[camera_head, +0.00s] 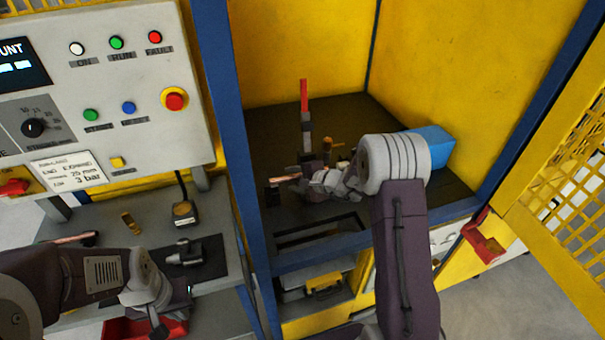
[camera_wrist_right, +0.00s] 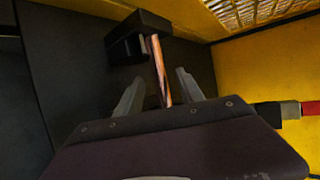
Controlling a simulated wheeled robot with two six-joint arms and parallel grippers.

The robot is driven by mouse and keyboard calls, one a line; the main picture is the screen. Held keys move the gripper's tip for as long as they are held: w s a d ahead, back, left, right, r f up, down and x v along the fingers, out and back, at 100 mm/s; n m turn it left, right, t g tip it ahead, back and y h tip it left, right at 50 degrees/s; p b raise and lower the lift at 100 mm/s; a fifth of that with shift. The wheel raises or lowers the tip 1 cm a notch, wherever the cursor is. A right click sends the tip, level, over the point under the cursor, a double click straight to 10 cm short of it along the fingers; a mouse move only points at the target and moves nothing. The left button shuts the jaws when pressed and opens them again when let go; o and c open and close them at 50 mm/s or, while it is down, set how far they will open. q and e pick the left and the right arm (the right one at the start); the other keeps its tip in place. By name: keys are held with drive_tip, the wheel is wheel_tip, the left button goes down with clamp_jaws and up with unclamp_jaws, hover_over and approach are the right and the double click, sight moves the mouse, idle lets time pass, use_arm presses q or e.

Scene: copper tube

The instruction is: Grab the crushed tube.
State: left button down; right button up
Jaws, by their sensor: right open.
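A copper tube (camera_head: 285,179) is inside the yellow-walled machine bay. In the right wrist view the tube (camera_wrist_right: 158,72) extends from a black holder (camera_wrist_right: 138,28) to between the fingers of my right gripper (camera_wrist_right: 157,78). These fingers are open, one on each side of the tube, with gaps showing. Whether the tube is flattened is hard to tell. In the head view my right gripper (camera_head: 300,180) reaches leftward at the tube. My left gripper (camera_head: 159,322) is low over the left bench, partly cut off and dark; its jaws are unclear.
Another copper piece (camera_head: 75,238) lies on the left bench near a brass piece (camera_head: 130,223) and a grey fixture (camera_head: 185,254). A red upright post (camera_head: 304,95) and a blue box (camera_head: 432,147) are in the bay. A blue frame post (camera_head: 225,120) separates bench and bay.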

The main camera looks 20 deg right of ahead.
drive_tip(key=shift+s+r, duration=0.1)
drive_tip(key=shift+s, duration=0.05)
clamp_jaws()
drive_tip(key=s+d+r, duration=0.5)
drive_tip(key=d+r, duration=0.5)
drive_tip(key=r, duration=0.1)
drive_tip(key=shift+s+d, duration=0.2)
drive_tip(key=shift+s, duration=0.15)
